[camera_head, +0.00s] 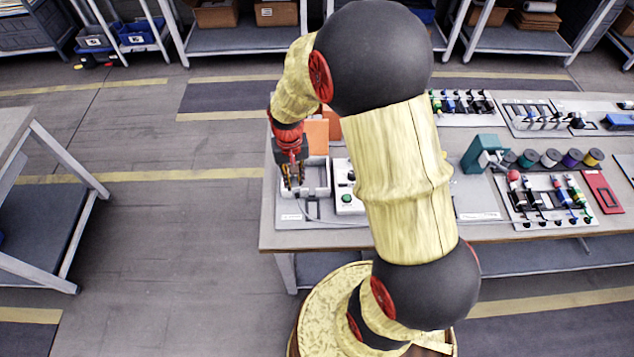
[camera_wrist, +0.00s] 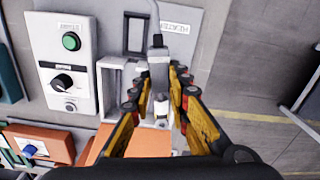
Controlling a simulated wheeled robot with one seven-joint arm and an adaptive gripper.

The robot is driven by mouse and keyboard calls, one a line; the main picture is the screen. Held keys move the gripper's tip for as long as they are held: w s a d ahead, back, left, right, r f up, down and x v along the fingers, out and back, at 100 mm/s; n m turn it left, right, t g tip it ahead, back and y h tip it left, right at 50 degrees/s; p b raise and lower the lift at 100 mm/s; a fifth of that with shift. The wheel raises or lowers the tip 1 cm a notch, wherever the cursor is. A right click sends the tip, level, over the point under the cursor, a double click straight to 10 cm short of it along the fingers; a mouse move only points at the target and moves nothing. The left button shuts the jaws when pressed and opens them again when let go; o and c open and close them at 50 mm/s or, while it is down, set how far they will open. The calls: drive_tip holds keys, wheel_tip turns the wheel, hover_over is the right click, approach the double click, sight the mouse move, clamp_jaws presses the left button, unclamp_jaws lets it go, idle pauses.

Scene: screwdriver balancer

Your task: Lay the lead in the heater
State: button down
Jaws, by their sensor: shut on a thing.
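My gripper (camera_wrist: 160,95) points down over the left end of the bench, its yellow fingers on both sides of a grey lead. The lead (camera_wrist: 153,10) runs up from a dark end piece between the fingertips in the wrist view. In the head view my gripper (camera_head: 292,183) is over the white open heater (camera_head: 322,180), at its left part. The heater's white wall (camera_wrist: 112,65) shows left of the fingers in the wrist view. A plate marked HEATER (camera_wrist: 178,27) lies beyond it. I cannot tell whether the lead touches the heater; the fingers hide part of it.
A white control box (camera_wrist: 65,60) with a green button and black knob stands beside the heater. An orange block (camera_wrist: 40,145) is near it. The bench's left edge (camera_head: 264,215) is close to my gripper. My arm hides the middle of the bench.

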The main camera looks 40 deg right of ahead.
drive_tip(key=s+d+m, duration=0.2)
drive_tip(key=s+d, duration=0.1)
drive_tip(key=s, duration=0.2)
drive_tip(key=b, duration=0.5)
hover_over(312, 206)
drive_tip(key=shift+d+f, duration=0.1)
drive_tip(key=shift+f, duration=4.1)
drive_tip(key=shift+s, duration=0.1)
drive_tip(key=shift+f, duration=0.6)
drive_tip(key=c, duration=1.6)
unclamp_jaws()
